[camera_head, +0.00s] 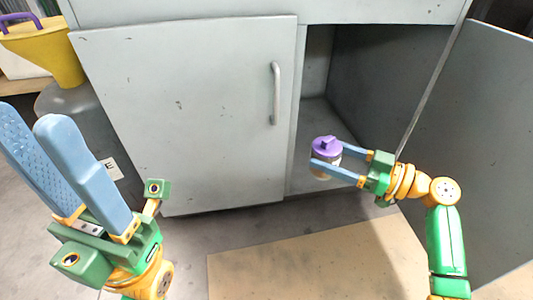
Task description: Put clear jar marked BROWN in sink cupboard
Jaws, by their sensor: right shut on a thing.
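A small clear jar (321,168) with a purple lid is in my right gripper (324,160), whose two blue fingers are shut on its sides. The jar is upright at the front of the sink cupboard's (185,110) open right side, in front of the cupboard floor. Its marking cannot be read. Whether it touches the cupboard floor is unclear. My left gripper (45,135) is at the lower left, with its two broad blue fingers pointing up; it holds nothing that I can see, and its fingers look a little apart.
The cupboard's left door with a metal handle (276,93) is closed. The right door (480,130) stands open beside my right arm. The cupboard floor (325,118) looks clear. A tan board (300,265) lies on the floor.

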